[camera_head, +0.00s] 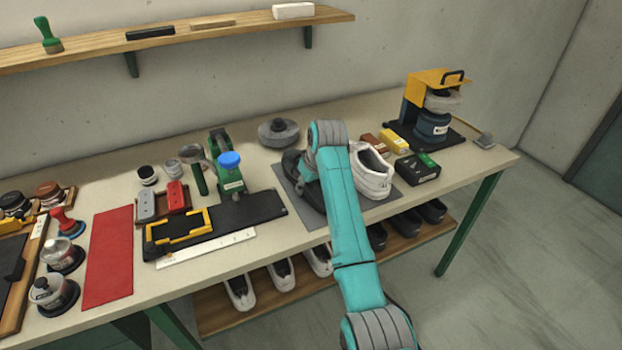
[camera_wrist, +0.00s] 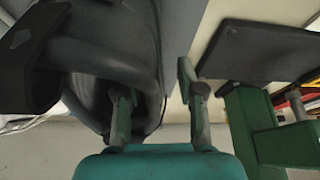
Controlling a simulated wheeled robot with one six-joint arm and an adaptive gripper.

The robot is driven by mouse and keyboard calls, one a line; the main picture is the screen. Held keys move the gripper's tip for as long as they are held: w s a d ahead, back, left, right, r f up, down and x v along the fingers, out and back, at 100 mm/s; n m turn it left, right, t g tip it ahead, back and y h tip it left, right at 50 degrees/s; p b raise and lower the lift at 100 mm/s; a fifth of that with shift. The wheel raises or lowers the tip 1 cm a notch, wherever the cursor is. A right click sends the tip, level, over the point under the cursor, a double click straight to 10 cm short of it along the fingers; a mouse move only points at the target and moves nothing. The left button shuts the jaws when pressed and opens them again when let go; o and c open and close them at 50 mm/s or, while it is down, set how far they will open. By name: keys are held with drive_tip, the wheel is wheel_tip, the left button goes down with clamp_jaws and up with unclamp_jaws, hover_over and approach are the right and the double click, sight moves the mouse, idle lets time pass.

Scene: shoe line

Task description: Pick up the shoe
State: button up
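A black shoe (camera_head: 293,163) lies on the grey mat (camera_head: 311,218) on the bench, beside a white shoe (camera_head: 371,174). My teal arm covers much of the black shoe in the head view. My gripper (camera_wrist: 153,92) is hidden there behind my arm. In the wrist view its two fingers stand apart at the opening of the dark shoe (camera_wrist: 105,30). The left finger appears inside the opening. The right finger is outside the shoe's wall, with a visible gap to it. The gripper looks open, straddling that wall.
A black board (camera_head: 255,211) and green stamping device (camera_head: 230,175) stand left of the mat. Small boxes (camera_head: 418,167) and a yellow-and-blue machine (camera_head: 433,115) stand to the right. A grey round object (camera_head: 279,133) is behind. More shoes (camera_head: 282,274) sit on the lower shelf.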

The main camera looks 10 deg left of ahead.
clamp_jaws()
drive_tip(key=shift+r, duration=0.1)
